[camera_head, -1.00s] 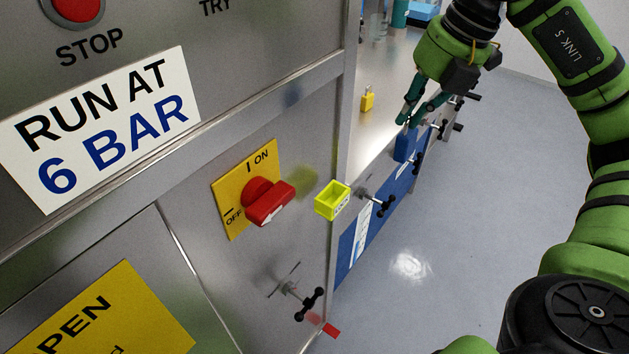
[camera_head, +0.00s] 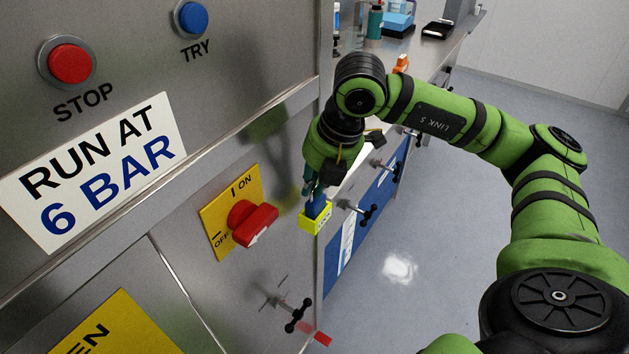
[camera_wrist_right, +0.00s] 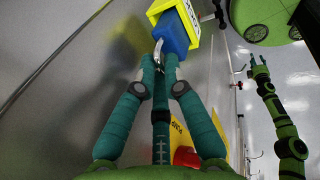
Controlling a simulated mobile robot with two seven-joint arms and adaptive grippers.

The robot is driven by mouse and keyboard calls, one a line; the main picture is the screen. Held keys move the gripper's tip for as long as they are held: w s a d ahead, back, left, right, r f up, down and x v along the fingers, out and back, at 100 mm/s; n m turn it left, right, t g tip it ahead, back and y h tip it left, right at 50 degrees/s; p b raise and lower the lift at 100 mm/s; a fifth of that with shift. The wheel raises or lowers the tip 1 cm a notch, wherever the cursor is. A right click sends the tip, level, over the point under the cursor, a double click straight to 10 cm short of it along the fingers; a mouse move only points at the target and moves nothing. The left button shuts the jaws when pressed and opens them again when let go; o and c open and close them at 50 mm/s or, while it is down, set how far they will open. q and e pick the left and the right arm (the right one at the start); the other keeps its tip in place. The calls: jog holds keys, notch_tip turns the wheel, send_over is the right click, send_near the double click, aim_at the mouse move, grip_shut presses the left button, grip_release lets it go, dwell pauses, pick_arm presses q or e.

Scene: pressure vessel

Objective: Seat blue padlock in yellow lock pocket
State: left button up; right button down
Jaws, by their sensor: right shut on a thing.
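The blue padlock (camera_head: 317,206) is in my right gripper (camera_head: 313,188), which is shut on it, in the head view. The padlock's lower part is at the mouth of the yellow lock pocket (camera_head: 314,224) on the steel panel's right edge. In the right wrist view the fingers (camera_wrist_right: 161,65) hold the shackle, and the blue padlock body (camera_wrist_right: 172,34) overlaps the yellow pocket (camera_wrist_right: 192,12). The body appears at least partly inside the pocket; how deep it sits I cannot tell. My left gripper is not in the head view.
A red rotary switch (camera_head: 250,222) on a yellow plate is left of the pocket. Black-handled clamps (camera_head: 360,212) stick out right of it. A bench (camera_head: 437,52) with items is behind. The floor on the right is clear.

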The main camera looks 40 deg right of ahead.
jog(key=shift+f, duration=0.35)
jog(key=shift+d, duration=0.15)
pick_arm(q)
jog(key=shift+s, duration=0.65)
pick_arm(e)
jog(key=c, duration=1.3)
grip_release()
jog(key=shift+c, duration=0.2)
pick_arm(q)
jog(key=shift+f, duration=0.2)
pick_arm(e)
jog(key=v, duration=1.2)
